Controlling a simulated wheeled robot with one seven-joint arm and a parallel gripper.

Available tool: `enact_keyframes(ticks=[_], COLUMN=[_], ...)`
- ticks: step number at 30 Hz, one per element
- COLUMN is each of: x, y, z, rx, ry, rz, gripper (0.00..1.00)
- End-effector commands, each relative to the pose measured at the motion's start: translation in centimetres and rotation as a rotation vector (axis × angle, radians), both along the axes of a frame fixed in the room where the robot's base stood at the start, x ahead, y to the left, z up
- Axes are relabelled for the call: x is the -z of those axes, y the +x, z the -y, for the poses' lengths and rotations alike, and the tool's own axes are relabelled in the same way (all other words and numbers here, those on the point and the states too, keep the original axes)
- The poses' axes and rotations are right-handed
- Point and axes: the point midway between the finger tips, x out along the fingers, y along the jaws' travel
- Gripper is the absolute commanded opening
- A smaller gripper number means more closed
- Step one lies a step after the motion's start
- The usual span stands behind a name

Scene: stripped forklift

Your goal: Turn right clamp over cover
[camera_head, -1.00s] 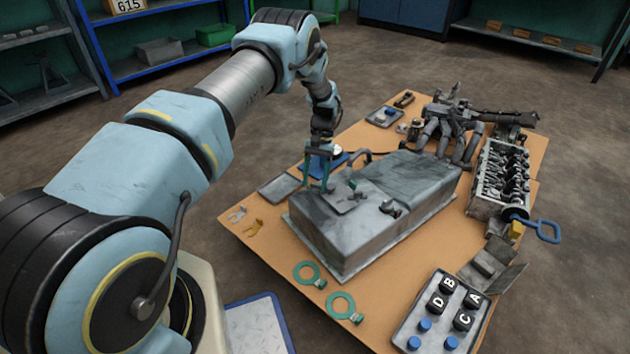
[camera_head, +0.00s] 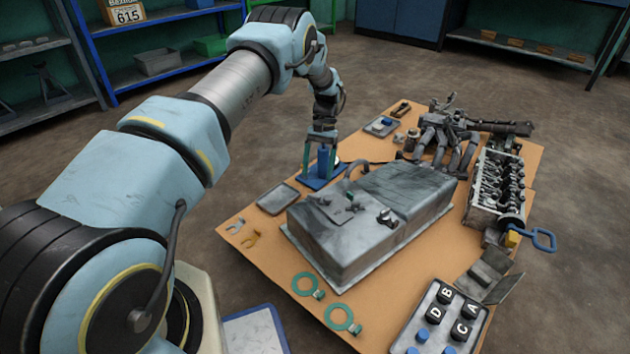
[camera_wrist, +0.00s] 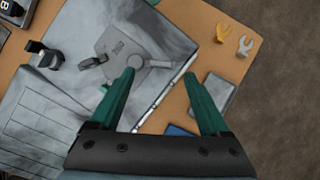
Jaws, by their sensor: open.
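A grey metal box (camera_head: 385,232) lies on the workbench, with a flat cover plate (camera_wrist: 140,52) on its top. A dark clamp (camera_wrist: 92,62) sits at the plate's edge in the wrist view, with a small green part (camera_head: 350,196) near it in the head view. A second, black clamp (camera_head: 387,217) stands farther right on the box. I cannot tell for certain which is the right clamp. My gripper (camera_wrist: 160,73) is open and empty, with teal fingers. In the head view my gripper (camera_head: 318,175) hangs beyond the box's left end, apart from both clamps.
A blue stand (camera_head: 322,182) is behind my gripper, and a grey tray (camera_head: 278,199) lies left of the box. Two green rings (camera_head: 342,318) and a lettered button panel (camera_head: 440,322) lie in front.

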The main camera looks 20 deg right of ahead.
Motion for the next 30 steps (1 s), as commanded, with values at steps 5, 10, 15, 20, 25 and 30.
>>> enact_keyframes(ticks=[5, 10, 15, 20, 25, 30], x=[-1.0, -1.9, -2.9, -3.8, -4.4, -4.4], y=[0.5, 0.8, 1.2, 1.5, 1.6, 1.7], z=[0.2, 0.4, 0.7, 1.0, 1.1, 1.1], rx=[-0.001, -0.001, -0.002, -0.002, -0.002, -0.002], ry=[0.001, 0.003, 0.003, 0.003, 0.004, 0.004], rz=[0.003, 0.004, 0.005, 0.005, 0.003, 0.003], gripper=[0.8, 0.8, 0.8, 0.8, 0.8, 0.8])
